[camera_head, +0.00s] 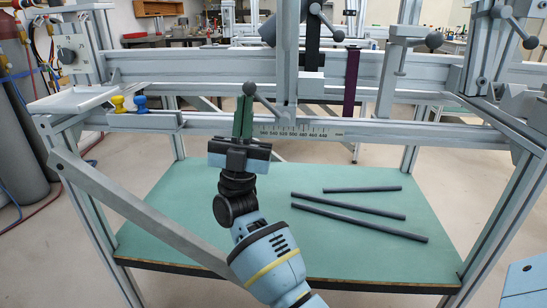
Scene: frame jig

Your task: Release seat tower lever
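The seat tower (287,62) is the grey upright post in the middle of the jig. Its lever (265,102) slants from the post's foot up and left to a dark ball knob (249,88). My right gripper (244,98) reaches up from below, its green fingers close together with their tips at the knob. Whether the fingers touch or grip the knob cannot be told from this view. My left gripper is not in view.
A ruler scale (300,131) runs along the lower rail. Other levers with ball knobs sit at the upper right (529,42). Yellow (118,103) and blue (140,103) knobs stand at left. Dark tubes (360,223) lie on the green shelf (190,235) below.

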